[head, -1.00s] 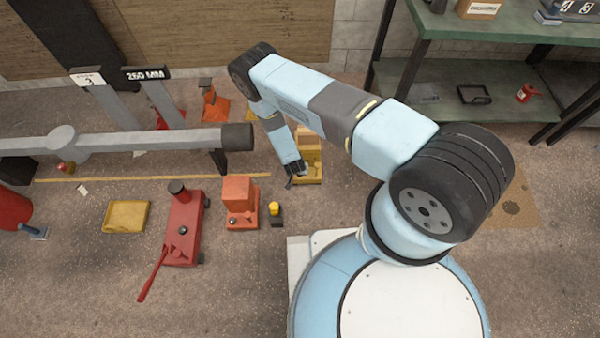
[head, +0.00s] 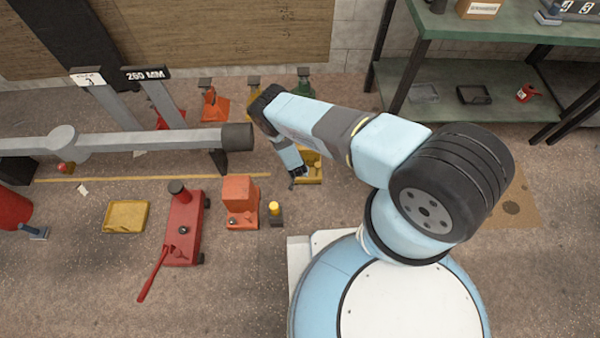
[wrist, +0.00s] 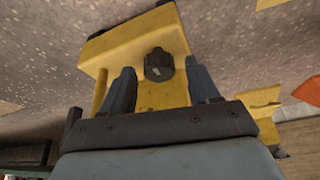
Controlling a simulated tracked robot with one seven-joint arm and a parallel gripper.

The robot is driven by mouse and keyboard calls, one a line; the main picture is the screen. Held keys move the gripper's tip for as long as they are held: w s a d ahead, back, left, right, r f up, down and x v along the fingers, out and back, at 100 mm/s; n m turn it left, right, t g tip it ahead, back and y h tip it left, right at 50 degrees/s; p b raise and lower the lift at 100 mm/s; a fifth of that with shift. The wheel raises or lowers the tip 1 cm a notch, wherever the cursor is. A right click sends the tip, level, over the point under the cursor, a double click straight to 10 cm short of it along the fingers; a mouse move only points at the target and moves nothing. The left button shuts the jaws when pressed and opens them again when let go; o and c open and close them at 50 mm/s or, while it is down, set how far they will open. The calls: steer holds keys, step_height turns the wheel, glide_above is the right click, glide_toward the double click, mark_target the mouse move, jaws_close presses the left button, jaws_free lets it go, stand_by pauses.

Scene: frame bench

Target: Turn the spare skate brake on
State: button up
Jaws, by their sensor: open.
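The yellow skate (head: 313,168) stands on the floor, partly hidden behind my arm in the head view. It fills the middle of the wrist view (wrist: 150,38), where a dark knob (wrist: 158,66) shows on it. I take this knob for the brake; its setting is not clear. My gripper (head: 293,182) is pointed down at the skate's near left side. In the wrist view its two fingers (wrist: 160,78) are apart, one on each side of the knob. I cannot tell whether they touch it.
A similar orange skate (head: 239,198) and a small yellow-topped block (head: 274,213) stand to the left. Beyond them are a red jack (head: 183,225) and a yellow tray (head: 126,216). A grey beam (head: 150,140) runs above the floor. Coloured stands (head: 213,103) are behind.

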steer(key=shift+c, duration=0.4)
steer(key=c, duration=1)
steer(key=shift+o, duration=0.2)
steer(key=n+y, duration=0.1)
steer(key=n, duration=0.2)
steer(key=shift+w+d+n+y, duration=0.1)
steer(key=shift+n+y, duration=0.2)
steer(key=shift+n, duration=0.1)
steer(key=n+y, duration=0.1)
steer(key=n, duration=0.4)
steer(key=shift+y, duration=0.4)
steer(key=shift+n, duration=0.3)
